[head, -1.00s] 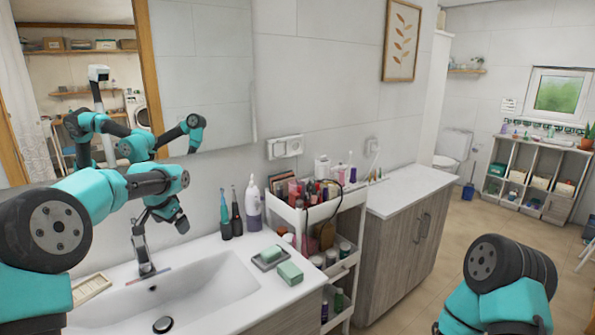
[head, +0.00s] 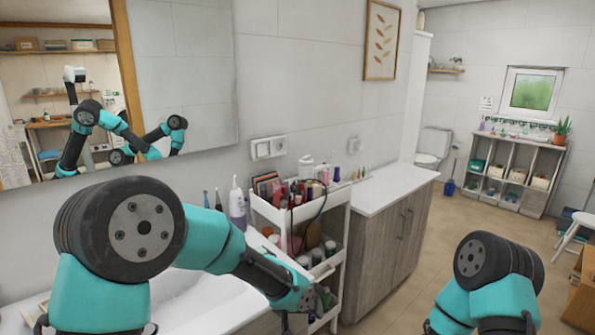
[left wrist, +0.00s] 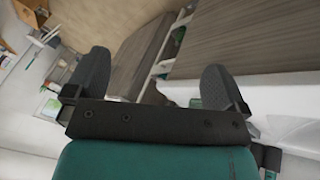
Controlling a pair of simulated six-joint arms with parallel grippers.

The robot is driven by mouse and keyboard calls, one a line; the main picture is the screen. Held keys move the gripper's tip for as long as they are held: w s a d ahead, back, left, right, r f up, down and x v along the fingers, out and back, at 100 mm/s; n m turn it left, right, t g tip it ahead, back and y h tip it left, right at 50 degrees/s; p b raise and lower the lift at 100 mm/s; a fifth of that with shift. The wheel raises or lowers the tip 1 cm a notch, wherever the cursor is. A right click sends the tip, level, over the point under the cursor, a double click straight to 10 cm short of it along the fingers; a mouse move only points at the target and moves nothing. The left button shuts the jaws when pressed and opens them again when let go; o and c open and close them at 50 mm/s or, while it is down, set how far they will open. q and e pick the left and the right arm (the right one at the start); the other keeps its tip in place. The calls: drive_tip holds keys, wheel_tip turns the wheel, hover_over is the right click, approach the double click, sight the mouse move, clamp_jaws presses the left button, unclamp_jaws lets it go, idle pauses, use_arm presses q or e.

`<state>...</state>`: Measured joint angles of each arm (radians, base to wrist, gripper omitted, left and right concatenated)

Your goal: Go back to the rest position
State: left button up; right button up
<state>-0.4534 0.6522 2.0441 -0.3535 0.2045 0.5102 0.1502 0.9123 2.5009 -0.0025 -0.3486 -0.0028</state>
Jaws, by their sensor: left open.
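My left arm (head: 215,245) reaches in from the left across the sink, its wrist low in front of the cosmetics cart (head: 335,240). In the left wrist view my left gripper (left wrist: 155,72) is open, its two dark fingers wide apart with nothing between them. Its fingers are hard to make out in the head view. My right arm (head: 485,280) shows only as a teal and black joint at the lower right. Its gripper is out of view.
The white sink (head: 180,283) lies under my left arm, partly hidden. The cart holds several bottles and jars. A wood-front cabinet (head: 400,235) stands right of it. A mirror (head: 185,75) hangs behind. The floor (head: 425,265) between cabinet and right arm is clear.

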use_arm(q)
drive_tip(key=s+f, duration=0.6)
drive_tip(key=s+a+f+n+g, duration=0.1)
drive_tip(key=s+a+f+n, duration=0.1)
drive_tip(key=s+a+f, duration=0.6)
drive_tip(key=s+a+f+n+g, duration=0.1)
drive_tip(key=s+a+f, duration=0.7)
drive_tip(key=a, duration=0.8)
wheel_tip(320, 180, down, 4)
drive_tip(key=shift+s+r+n+y, duration=0.25)
drive_tip(key=shift+s+n+y, duration=0.05)
drive_tip(key=shift+n, duration=0.5)
